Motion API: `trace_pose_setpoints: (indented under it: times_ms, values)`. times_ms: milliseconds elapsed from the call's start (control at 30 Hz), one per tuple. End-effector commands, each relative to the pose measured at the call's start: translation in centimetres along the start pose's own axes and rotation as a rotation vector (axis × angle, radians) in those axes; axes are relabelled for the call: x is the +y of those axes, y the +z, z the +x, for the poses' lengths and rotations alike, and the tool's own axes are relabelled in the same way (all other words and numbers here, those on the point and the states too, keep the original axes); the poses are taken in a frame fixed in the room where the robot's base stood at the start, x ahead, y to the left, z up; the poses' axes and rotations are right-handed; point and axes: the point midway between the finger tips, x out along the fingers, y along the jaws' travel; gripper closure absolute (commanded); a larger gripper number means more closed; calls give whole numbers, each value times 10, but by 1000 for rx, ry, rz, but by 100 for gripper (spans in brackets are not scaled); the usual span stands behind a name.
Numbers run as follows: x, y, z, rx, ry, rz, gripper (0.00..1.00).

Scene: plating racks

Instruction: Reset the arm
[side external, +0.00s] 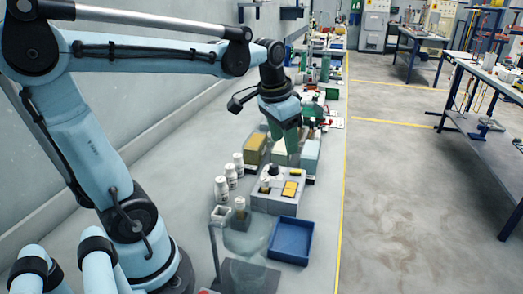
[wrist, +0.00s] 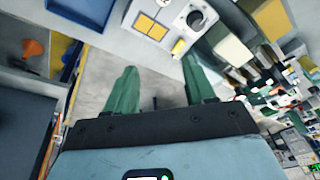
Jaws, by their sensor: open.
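My gripper (side external: 287,143) hangs at the end of my raised arm, above the row of items on the bench in the side external view. Its two green fingers also show in the wrist view (wrist: 160,84). They are spread apart with nothing between them. In the side external view, a grey box (side external: 263,204) with gold plates (side external: 292,188) and a dark knob stands nearer the camera than my gripper. The same grey box shows at the top of the wrist view (wrist: 130,30). My gripper is apart from it.
A blue tray (side external: 291,241) lies in front of the grey box. White bottles (side external: 221,188) stand to its left, and a clear glass vessel (side external: 245,238) is near the tray. Tan and grey blocks (side external: 255,150) are close to my gripper. The floor (side external: 400,200) at right is clear.

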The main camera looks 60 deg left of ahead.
Motion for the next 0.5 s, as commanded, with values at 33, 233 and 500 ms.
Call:
trace_pose_setpoints:
  times_ms: [33, 233, 500]
  values:
    - [13, 8, 1, 40, 0, 5, 46]
    - [54, 34, 9, 205, 14, -3, 46]
    - [84, 58, 22, 349, 53, -17, 46]
